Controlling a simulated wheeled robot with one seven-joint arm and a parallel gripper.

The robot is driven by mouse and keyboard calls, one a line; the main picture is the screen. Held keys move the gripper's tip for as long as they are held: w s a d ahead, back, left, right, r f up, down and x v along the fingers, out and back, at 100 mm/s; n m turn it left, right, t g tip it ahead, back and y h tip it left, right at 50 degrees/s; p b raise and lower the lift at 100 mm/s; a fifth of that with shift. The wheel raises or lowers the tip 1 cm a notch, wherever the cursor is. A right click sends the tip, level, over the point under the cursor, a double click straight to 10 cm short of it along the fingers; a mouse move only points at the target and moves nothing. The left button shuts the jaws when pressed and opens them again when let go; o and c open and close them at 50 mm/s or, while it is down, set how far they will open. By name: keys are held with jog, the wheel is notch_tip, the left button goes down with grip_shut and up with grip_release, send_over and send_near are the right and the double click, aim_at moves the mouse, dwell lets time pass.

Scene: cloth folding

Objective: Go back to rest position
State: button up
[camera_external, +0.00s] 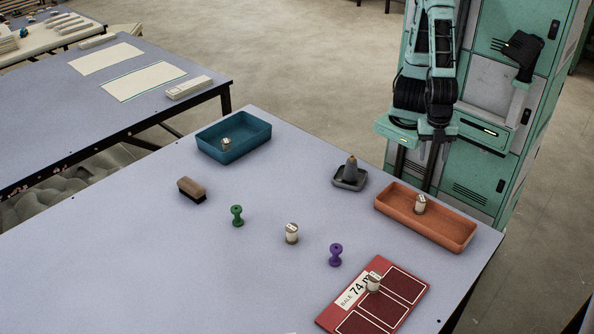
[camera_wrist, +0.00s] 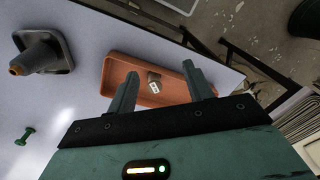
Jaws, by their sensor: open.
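My gripper (camera_external: 416,174) hangs pointing down at the far right edge of the table, behind the orange tray (camera_external: 456,239). In the wrist view my gripper (camera_wrist: 160,70) has its two fingers spread apart with nothing held between them. The orange tray (camera_wrist: 112,72) shows beyond the fingers there, with a small pale block (camera_wrist: 154,82) lying in it. That pale block also shows in the outside view (camera_external: 420,204).
The blue table (camera_external: 130,255) holds a teal tray (camera_external: 250,145), brush (camera_external: 192,190), green spool (camera_external: 237,215), pale block (camera_external: 292,234), purple spool (camera_external: 335,255), grey cone (camera_external: 351,167) and red card (camera_external: 345,321). A pale block (camera_external: 374,283) sits on the card. Bare tabletop lies between them.

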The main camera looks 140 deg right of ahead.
jog(key=shift+d+r+n, duration=0.1)
jog(key=shift+n, duration=0.2)
